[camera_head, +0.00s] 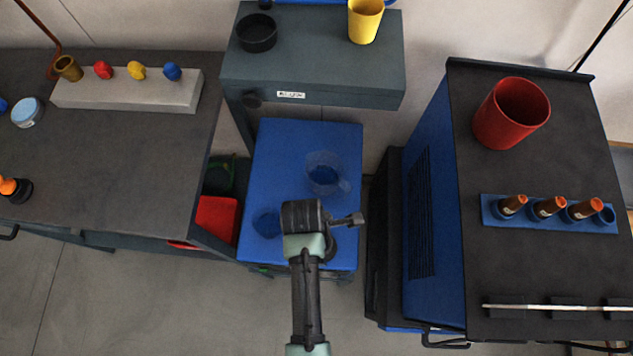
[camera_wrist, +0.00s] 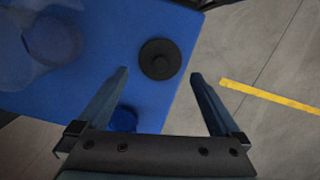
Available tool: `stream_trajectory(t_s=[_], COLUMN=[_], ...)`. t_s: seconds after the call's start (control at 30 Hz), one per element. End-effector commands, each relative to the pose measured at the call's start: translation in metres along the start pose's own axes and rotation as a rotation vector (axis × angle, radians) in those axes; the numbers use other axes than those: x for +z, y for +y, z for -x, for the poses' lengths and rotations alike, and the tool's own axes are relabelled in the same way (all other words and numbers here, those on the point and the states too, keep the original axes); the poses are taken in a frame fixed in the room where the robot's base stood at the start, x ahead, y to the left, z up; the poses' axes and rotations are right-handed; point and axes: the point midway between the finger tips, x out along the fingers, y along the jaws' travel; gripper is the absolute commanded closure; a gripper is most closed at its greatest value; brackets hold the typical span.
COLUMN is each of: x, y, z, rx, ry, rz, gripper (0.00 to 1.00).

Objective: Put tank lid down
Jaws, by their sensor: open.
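The tank lid, a round black disc with a raised knob (camera_wrist: 160,59), lies flat on the blue top near its edge in the wrist view. My gripper (camera_wrist: 160,76) is open, with one finger on each side of the lid in the picture and no visible contact. In the head view my gripper (camera_head: 347,220) hangs over the front right part of the blue top (camera_head: 300,135). A dark round shape there is mostly hidden behind my gripper.
A clear jug (camera_head: 325,172) and a blue disc (camera_head: 267,223) share the blue top. A dark bench (camera_head: 120,130) stands left, a grey cabinet (camera_head: 315,80) behind. A black-topped cabinet (camera_head: 560,265) with a red cup (camera_head: 511,113) stands right.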

Motion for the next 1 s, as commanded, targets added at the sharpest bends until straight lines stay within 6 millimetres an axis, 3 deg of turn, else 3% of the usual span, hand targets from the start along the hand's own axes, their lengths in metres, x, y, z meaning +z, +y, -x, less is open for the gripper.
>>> stream_trajectory(t_s=[0.03,0.2,0.4,1.0], x=[0.0,0.0,0.0,0.0], y=[0.0,0.0,0.0,0.0], z=[0.014,0.046,0.067,0.07], rx=[0.003,0.002,0.0,-0.001], ry=[0.0,0.0,0.0,0.0], rz=[0.001,0.0,0.0,0.0], gripper=[0.0,0.0,0.0,0.0])
